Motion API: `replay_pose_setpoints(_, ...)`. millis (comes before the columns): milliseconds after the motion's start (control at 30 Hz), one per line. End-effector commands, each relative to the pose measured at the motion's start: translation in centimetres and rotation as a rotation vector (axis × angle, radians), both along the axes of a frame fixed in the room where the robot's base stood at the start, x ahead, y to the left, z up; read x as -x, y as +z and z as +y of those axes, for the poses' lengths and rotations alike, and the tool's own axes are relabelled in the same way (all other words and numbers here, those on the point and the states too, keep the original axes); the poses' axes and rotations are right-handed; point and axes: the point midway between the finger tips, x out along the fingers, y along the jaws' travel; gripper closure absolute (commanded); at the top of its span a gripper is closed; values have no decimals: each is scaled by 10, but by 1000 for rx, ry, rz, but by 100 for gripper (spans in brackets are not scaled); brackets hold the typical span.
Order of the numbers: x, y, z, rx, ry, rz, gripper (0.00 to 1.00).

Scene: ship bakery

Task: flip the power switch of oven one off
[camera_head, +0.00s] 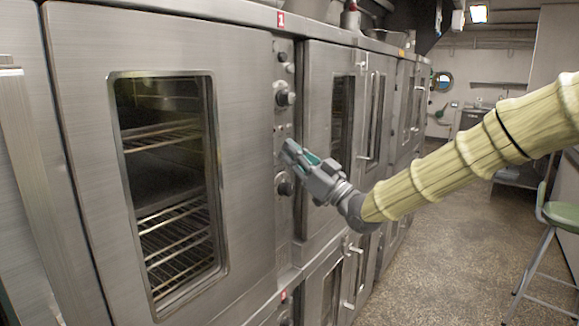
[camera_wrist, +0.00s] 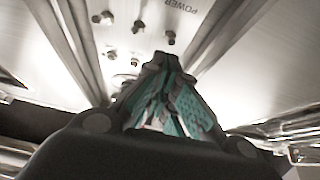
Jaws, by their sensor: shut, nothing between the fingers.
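Oven one (camera_head: 165,165) is the steel oven with a glass door and a red "1" tag (camera_head: 281,19) above its control strip. The strip (camera_wrist: 150,12) fills the top of the wrist view, with small metal studs or toggles and the printed word POWER. A small metal toggle (camera_wrist: 171,37) sits near that word; I cannot tell its position, nor be sure it is the power switch. My gripper (camera_head: 289,148) is shut and empty, its fingertips (camera_wrist: 163,62) pointing at the strip between two dark knobs. Whether they touch is unclear.
Dark knobs stick out above (camera_head: 285,97) and below (camera_head: 284,185) my gripper. More ovens (camera_head: 340,130) with door handles continue to the right. A green-seated stool (camera_head: 562,214) stands at the right on open speckled floor (camera_head: 430,270).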

Motion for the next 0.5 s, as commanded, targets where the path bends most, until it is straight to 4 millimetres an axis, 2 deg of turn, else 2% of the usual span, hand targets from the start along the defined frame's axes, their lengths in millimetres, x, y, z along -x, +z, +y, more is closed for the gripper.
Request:
replay_pose_setpoints(33, 0, 5, 0, 2, 0, 0, 100)
replay_pose_setpoints(267, 0, 2, 0, 4, 0, 1, 100)
replay_pose_setpoints(500, 4, -12, -9, 2, 1, 2, 100)
